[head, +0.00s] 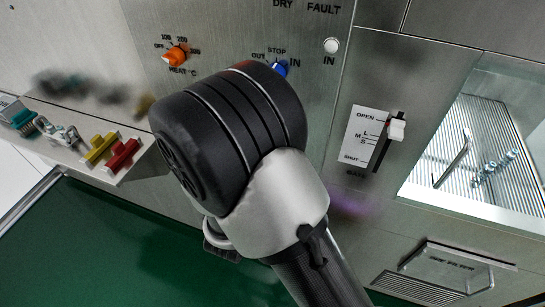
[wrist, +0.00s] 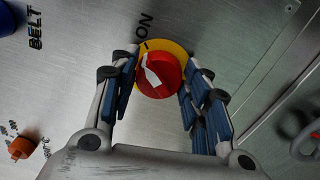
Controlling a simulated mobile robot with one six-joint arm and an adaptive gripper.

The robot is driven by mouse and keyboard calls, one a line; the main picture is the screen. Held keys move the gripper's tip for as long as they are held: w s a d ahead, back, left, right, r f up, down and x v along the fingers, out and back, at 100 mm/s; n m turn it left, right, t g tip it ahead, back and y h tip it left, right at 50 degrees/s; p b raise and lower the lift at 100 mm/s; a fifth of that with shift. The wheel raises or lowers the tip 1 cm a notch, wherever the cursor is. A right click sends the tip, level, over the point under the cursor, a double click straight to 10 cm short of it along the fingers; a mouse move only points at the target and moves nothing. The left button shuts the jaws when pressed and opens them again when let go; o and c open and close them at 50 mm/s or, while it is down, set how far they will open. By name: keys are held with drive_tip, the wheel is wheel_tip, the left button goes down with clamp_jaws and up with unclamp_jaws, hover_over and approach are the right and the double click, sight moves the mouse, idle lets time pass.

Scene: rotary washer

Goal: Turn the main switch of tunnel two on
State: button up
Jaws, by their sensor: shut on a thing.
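A red rotary switch (wrist: 168,82) with a white pointer mark sits on a round yellow plate (wrist: 180,50) on the steel panel in the wrist view. The word ON is printed beside the plate's upper left. The narrow end of the white mark points towards ON and the short tick there. My gripper (wrist: 160,73) is shut on the red switch, with one blue-padded finger on each side. In the head view my arm hides the gripper and nearly all of the switch. No tunnel number shows in either view.
An orange heat knob (head: 175,56), a blue knob (head: 280,68) and a white IN button (head: 331,45) are on the panel near my arm. A white gate slider (head: 397,130) is at right. A shelf at left holds small yellow (head: 100,147) and red (head: 122,155) parts.

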drive_tip(key=shift+f+m+b, duration=0.15)
drive_tip(key=shift+m+b, duration=0.65)
drive_tip(key=shift+b, duration=0.1)
drive_tip(key=o, duration=1)
drive_tip(key=v, duration=1.2)
